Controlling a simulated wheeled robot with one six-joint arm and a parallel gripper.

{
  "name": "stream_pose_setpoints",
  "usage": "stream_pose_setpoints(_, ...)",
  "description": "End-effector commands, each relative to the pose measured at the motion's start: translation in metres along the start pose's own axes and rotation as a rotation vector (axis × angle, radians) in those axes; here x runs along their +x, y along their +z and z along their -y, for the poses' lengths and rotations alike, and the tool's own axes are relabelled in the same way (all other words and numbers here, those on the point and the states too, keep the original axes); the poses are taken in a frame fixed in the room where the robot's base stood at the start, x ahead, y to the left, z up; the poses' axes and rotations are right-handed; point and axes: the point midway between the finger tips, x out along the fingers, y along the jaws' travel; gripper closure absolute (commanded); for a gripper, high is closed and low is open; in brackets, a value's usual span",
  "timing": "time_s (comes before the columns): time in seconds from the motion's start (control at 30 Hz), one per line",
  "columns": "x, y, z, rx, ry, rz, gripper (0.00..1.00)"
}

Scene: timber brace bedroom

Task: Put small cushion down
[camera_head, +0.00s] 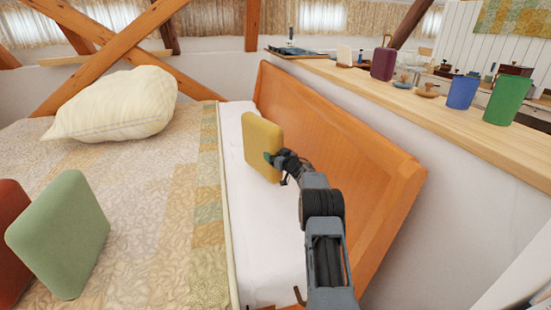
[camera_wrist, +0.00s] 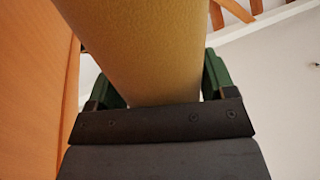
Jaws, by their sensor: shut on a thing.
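A small yellow cushion (camera_head: 262,146) is upright at the head end of the bed, near the wooden headboard. My gripper (camera_head: 275,158) is shut on its edge from the right. In the wrist view the yellow cushion (camera_wrist: 150,45) fills the space between the two green fingers of my gripper (camera_wrist: 160,85). The cushion is over the white sheet strip (camera_head: 243,215) beside the headboard (camera_head: 330,150). I cannot tell whether its lower edge touches the sheet.
A cream pillow (camera_head: 115,105) lies on the patterned quilt (camera_head: 150,200). A green cushion (camera_head: 62,235) and a red cushion (camera_head: 10,235) stand at the left. A ledge (camera_head: 400,100) behind the headboard holds a blue cup (camera_head: 462,92) and a green cup (camera_head: 508,100). The quilt's middle is clear.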

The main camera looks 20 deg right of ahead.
Motion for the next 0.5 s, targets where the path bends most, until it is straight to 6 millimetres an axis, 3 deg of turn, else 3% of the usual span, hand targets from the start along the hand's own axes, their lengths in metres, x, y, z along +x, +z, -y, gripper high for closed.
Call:
stream_pose_setpoints(0.1,0.0002,0.0088,0.0002,-0.001,0.000,-0.005,0.60)
stream_pose_setpoints(0.47,0.0002,0.0114,0.0004,-0.001,-0.001,-0.005,0.60)
stream_pose_setpoints(0.5,0.0000,0.0123,0.0004,0.000,0.000,-0.001,0.20)
